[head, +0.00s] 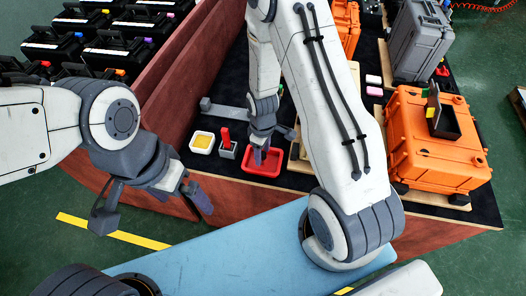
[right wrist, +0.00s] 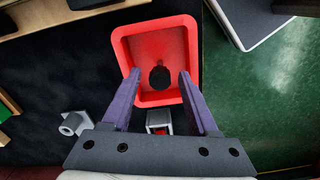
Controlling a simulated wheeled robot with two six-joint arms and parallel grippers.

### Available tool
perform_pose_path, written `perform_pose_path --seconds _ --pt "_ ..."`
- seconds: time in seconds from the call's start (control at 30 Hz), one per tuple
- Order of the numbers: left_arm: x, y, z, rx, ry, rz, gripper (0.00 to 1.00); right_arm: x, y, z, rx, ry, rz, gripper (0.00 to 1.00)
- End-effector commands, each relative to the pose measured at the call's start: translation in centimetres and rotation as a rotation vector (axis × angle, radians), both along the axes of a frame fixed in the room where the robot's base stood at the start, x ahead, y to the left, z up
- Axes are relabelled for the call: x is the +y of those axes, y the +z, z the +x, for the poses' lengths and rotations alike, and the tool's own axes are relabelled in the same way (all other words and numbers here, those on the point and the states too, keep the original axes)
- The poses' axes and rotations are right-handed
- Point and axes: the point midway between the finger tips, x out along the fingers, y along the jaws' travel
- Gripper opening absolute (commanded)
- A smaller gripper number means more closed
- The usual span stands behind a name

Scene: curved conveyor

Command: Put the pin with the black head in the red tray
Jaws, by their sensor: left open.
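The red tray (head: 277,170) is on the dark table top in the head view and fills the upper middle of the right wrist view (right wrist: 123,50). The black head of the pin (right wrist: 159,78) shows inside the tray's outline in the right wrist view; its shaft is mostly hidden. My right gripper (right wrist: 158,76) is over the tray, its purple fingers apart, with a gap on each side of the black head. In the head view this gripper (head: 262,152) covers part of the tray. My left gripper (head: 152,208) is open and empty, left of the tray, over the floor.
An orange case (head: 430,150) is at the right. Black cases (head: 110,50) stand behind a reddish wall (head: 185,85).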

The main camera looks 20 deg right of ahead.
Motion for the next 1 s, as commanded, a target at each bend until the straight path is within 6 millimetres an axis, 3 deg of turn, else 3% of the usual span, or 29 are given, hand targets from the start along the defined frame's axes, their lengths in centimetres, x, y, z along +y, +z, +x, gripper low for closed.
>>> perform_pose_path --seconds 0.33,0.7,1.0 --pt "0.0 0.1 0.0 0.000 0.000 0.000 1.00 0.0 1.4 0.1 -0.004 0.000 0.000 0.60" --pt "0.0 -0.2 0.0 0.000 0.000 0.000 1.00 0.0 8.8 0.2 -0.008 0.000 0.000 0.60" --pt "0.0 -0.3 0.0 0.000 0.000 0.000 1.00 0.2 12.4 0.0 -0.004 0.000 0.000 0.60"
